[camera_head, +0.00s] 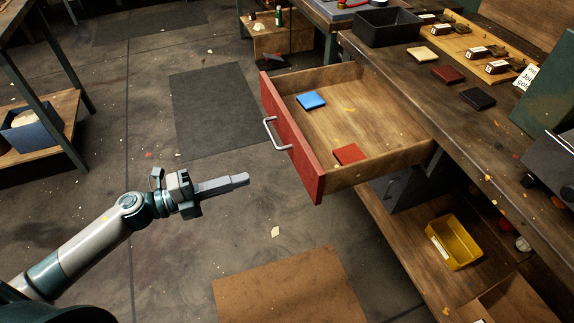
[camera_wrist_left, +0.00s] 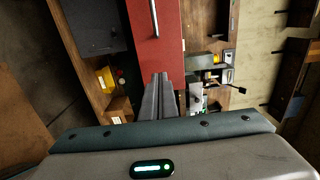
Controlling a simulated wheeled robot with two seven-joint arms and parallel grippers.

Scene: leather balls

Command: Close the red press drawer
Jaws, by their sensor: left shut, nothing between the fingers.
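The red-fronted drawer (camera_head: 292,137) is pulled well out from the workbench in the head view. Its silver bar handle (camera_head: 275,133) is on the front panel. Inside lie a blue square (camera_head: 311,100) and a red square (camera_head: 349,154). My left gripper (camera_head: 245,179) is shut and empty, in front of the drawer and to the left of its red panel, apart from it. In the left wrist view the shut fingers (camera_wrist_left: 158,80) point towards the red panel (camera_wrist_left: 155,55), with the handle (camera_wrist_left: 154,18) above them in the picture. My right gripper is out of view.
The workbench top (camera_head: 455,105) holds a dark bin (camera_head: 388,27), square pieces and a wooden rack. A yellow bin (camera_head: 454,242) sits on the shelf below. A dark mat (camera_head: 222,110) and a brown sheet (camera_head: 290,290) lie on the floor.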

